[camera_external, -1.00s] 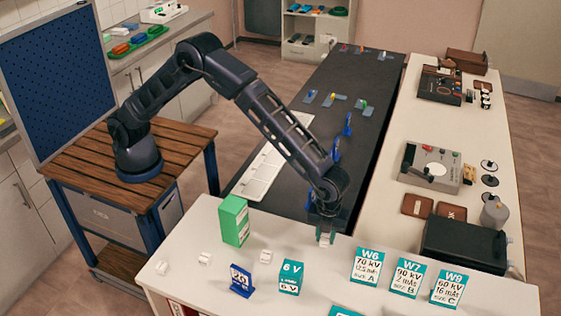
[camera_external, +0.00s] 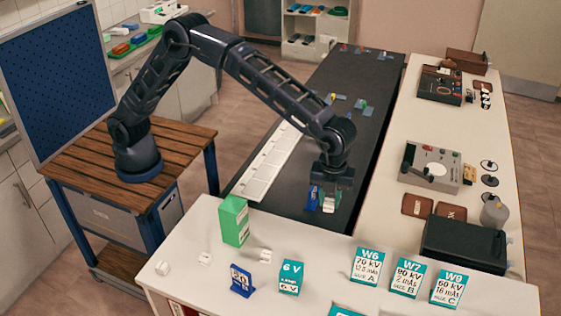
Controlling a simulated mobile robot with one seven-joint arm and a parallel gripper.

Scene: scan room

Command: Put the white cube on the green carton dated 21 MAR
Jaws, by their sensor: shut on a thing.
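My gripper (camera_external: 322,199) is shut on a white cube (camera_external: 328,205) and holds it above the near end of the dark belt, behind the white table. A green carton (camera_external: 234,220) stands upright on the table to the left of my gripper; no date on it can be read from here. A teal box marked 6 V (camera_external: 291,277) stands in front of it. More small white cubes lie on the table: one at the far left (camera_external: 162,268), one beside it (camera_external: 205,259) and one near the teal box (camera_external: 265,256).
A blue sign marked 20 (camera_external: 241,281) stands near the table's front. The table between the green carton and W6 is largely clear.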

